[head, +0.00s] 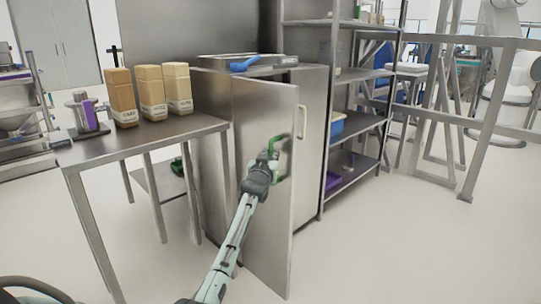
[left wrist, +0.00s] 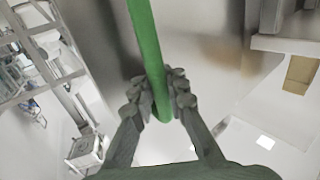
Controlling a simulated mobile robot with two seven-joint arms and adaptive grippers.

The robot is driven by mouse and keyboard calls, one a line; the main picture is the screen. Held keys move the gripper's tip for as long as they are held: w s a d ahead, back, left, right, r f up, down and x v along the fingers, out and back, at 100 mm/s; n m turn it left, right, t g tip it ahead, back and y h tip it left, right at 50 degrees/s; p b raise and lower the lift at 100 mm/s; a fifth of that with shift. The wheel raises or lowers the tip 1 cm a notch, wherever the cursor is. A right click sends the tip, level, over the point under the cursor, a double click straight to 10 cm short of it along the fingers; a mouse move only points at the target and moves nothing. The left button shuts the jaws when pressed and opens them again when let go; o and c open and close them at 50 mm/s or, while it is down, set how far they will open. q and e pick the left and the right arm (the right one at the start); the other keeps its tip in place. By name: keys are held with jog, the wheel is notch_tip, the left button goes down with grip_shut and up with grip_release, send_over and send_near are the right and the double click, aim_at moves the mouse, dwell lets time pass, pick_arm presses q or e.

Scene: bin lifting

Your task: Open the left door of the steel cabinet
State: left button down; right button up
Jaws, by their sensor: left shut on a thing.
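The steel cabinet (head: 312,130) stands in the middle of the head view. Its left door (head: 262,215) is swung partly open, its free edge standing out in front of the closed right door (head: 308,165). My left gripper (head: 272,157) is shut on the door's green handle (head: 282,138). In the left wrist view the green handle (left wrist: 152,50) runs between the two fingers of the left gripper (left wrist: 158,100). The right door has a pale handle (head: 301,122). The cabinet's inside is hidden behind the left door. My right gripper is not in view.
A steel table (head: 150,140) with several tan bottles (head: 151,92) and a metal jug (head: 82,112) stands close on the left of the door. A shelf rack (head: 355,120) stands right of the cabinet. The floor (head: 400,250) in front and right is clear.

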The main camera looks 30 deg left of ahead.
pick_arm(q)
jog(key=shift+w+d+f, duration=0.1)
jog(key=shift+d+f, duration=0.15)
jog(key=shift+d, duration=0.2)
jog(key=c, duration=1.5)
grip_release()
jog(key=shift+d+r, duration=0.1)
jog(key=shift+r, duration=0.05)
jog(key=shift+a, duration=0.2)
jog(key=shift+s, duration=0.2)
jog(key=v, duration=1.1)
jog(key=shift+s+d, duration=0.2)
jog(key=shift+s, duration=0.15)
